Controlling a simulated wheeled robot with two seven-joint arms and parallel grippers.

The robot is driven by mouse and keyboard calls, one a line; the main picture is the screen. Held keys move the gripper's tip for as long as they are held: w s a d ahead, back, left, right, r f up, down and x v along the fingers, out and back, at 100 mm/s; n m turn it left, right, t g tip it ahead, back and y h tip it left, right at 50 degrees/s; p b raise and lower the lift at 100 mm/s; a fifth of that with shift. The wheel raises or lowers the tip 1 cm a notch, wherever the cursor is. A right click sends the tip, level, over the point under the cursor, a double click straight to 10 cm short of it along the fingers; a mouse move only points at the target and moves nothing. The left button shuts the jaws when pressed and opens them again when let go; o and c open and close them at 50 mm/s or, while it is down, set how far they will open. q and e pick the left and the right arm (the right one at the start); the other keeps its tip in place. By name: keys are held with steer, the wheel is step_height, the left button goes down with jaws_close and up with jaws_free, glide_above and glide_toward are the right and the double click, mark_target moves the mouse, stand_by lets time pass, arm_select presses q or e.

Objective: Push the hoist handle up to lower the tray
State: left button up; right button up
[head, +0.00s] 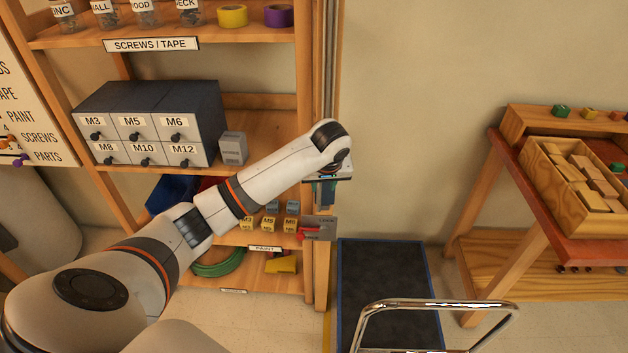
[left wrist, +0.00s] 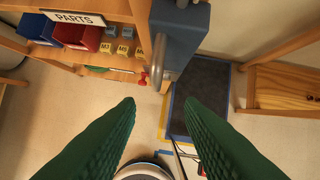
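My left gripper (head: 326,192) is at the shelf's right upright, mostly hidden behind its own wrist in the head view. In the left wrist view its two green fingers (left wrist: 160,103) are spread apart with nothing between them. Beyond the fingertips, a blue-grey box (left wrist: 190,38) carries a grey metal bar (left wrist: 163,62), which looks like the hoist handle; the fingers appear apart from it. A small red part (left wrist: 143,78) shows beside it. In the head view a grey bracket (head: 322,226) with a red part sits below the gripper. I cannot make out the tray. My right gripper is not in view.
The wooden shelf holds a grey drawer cabinet (head: 148,125) and labelled small boxes. A dark blue-edged mat (head: 385,285) lies on the floor. A chrome rail (head: 438,304) stands in front. A red-topped bench (head: 545,190) with a crate of blocks is at right.

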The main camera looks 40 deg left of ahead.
mark_target(319, 193)
arm_select(q)
steer(key=x, duration=0.6)
steer(key=a+p+x, duration=0.1)
steer(key=x, duration=0.2)
steer(key=shift+w+a+f, duration=0.1)
steer(key=shift+w+f, duration=0.05)
steer(key=shift+w, duration=0.05)
steer(key=shift+c, duration=0.5)
jaws_close()
